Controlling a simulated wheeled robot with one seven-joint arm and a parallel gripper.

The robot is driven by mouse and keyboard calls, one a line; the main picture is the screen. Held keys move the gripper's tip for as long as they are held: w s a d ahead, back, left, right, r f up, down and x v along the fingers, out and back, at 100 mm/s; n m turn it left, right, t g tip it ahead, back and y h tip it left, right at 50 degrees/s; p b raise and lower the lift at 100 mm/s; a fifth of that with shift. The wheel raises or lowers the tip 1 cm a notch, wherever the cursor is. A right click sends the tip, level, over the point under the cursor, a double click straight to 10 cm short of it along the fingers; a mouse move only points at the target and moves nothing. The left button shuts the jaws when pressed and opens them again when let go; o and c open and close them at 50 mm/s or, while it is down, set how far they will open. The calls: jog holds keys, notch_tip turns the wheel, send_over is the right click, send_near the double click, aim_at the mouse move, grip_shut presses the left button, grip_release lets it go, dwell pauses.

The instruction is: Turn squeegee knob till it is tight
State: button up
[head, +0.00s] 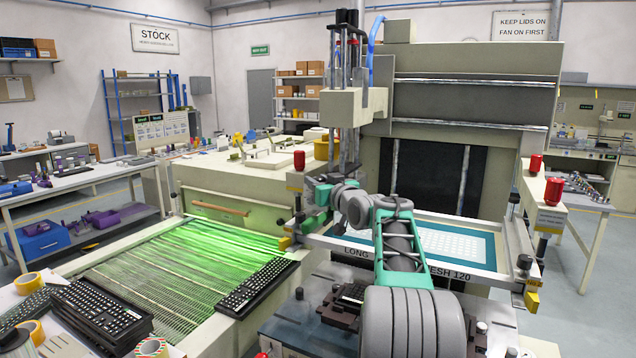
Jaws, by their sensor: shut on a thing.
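The squeegee carriage is a beige block (352,106) on upright posts above the printing screen. My gripper (312,190) is at the lower end of these posts, left of the screen's middle. It is small in the head view and partly covered by my own grey and teal wrist. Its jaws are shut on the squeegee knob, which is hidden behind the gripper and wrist. How far the knob is turned cannot be seen. The printing screen (455,243) has a teal mesh with a pale key pattern and lies below my arm.
Red caps stand by the press, at its left (299,160) and right (553,190). A green-lit conveyor (185,262) runs at left, with a black keyboard (257,284) on its edge. Another keyboard (103,313) and tape rolls lie at lower left. Dark fixtures stand below my arm.

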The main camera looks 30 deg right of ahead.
grip_shut()
jog(key=shift+a+m+h+b, duration=0.1)
jog(key=shift+m+h+b, duration=0.3)
jog(key=shift+h+b, duration=0.3)
